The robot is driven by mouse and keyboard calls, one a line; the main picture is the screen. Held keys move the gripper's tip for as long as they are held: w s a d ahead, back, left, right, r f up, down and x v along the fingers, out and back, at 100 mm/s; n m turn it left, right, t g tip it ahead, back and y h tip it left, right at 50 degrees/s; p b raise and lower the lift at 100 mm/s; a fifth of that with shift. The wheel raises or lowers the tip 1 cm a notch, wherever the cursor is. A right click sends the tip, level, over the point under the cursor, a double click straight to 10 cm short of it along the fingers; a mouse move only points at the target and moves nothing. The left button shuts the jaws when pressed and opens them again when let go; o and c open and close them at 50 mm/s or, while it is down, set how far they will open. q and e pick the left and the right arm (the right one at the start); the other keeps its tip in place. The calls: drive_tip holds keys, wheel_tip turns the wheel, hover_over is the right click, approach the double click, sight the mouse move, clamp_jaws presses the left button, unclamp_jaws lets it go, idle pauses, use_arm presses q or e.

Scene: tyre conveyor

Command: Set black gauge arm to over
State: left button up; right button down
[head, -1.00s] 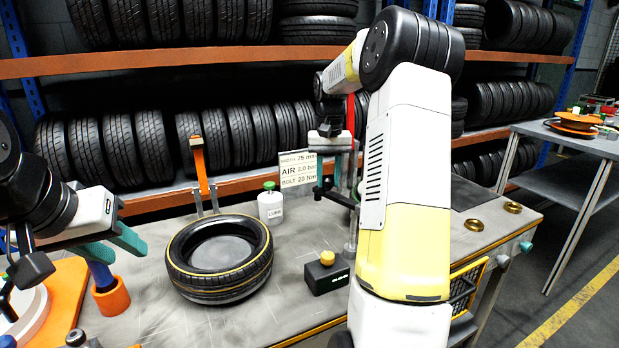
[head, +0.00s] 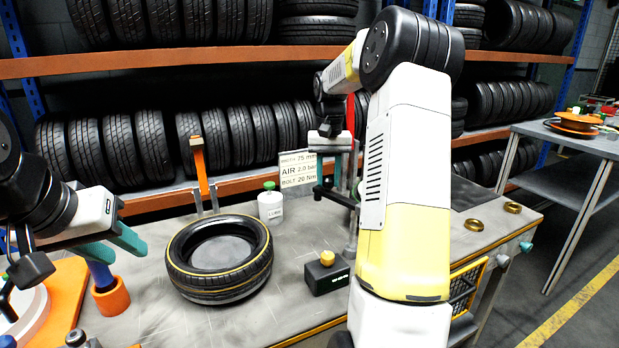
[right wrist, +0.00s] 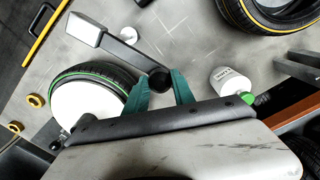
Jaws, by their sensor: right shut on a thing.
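The black gauge arm (right wrist: 127,53) shows in the right wrist view as a dark bar from a pale grey block to a round black knob. In the head view the gauge arm (head: 336,197) stretches sideways from an upright post (head: 351,232). My right gripper (right wrist: 163,91) is shut on the black knob, which sits between its teal fingertips; in the head view it points down at the bar's left end and is partly hidden by dark parts. My left gripper (head: 112,246) is open, above and beside a blue peg (head: 103,275) in an orange holder.
A tyre (head: 219,262) lies flat on the bench, with a white bottle (head: 270,207) behind it. A black box with a yellow knob (head: 327,273) stands near the post. A sign (head: 298,172) reads width 75, air 2.0, bolt 20. The right wrist view shows a green-striped tyre (right wrist: 112,80).

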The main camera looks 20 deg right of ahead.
drive_tip(key=shift+d, duration=0.1)
drive_tip(key=s+d+m, duration=0.3)
drive_tip(key=d+m, duration=0.9)
drive_tip(key=m, duration=0.5)
drive_tip(key=shift+s+d+m, duration=0.25)
drive_tip(key=shift+s+m, duration=0.05)
idle(0.6)
drive_tip(key=c, duration=1.1)
unclamp_jaws()
drive_tip(key=shift+o, duration=0.2)
drive_tip(key=shift+r, duration=0.15)
